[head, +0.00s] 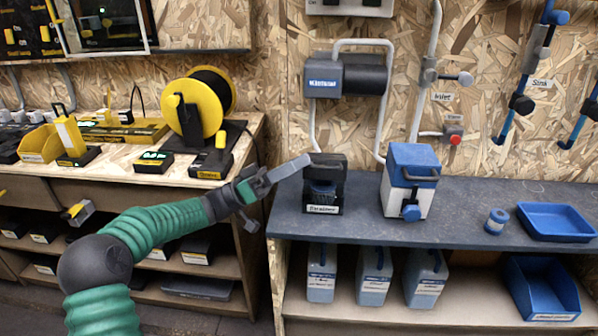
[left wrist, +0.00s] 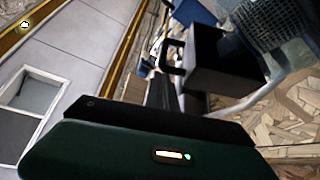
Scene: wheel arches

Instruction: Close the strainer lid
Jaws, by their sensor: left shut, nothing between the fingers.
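The strainer (head: 311,198) is a small black unit with a white label, near the left end of the grey-blue bench. In the left wrist view a black box-like part with a handle (left wrist: 222,62) shows close by, beside a bluish mesh (left wrist: 265,22). My right gripper is out of view.
A blue-and-white box (head: 409,180) stands right of the strainer, with a small blue jar (head: 496,221) and a blue tray (head: 556,222) farther right. A pipe rises behind the strainer. The bench (head: 460,205) between box and jar is clear. A yellow reel (head: 196,105) stands left.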

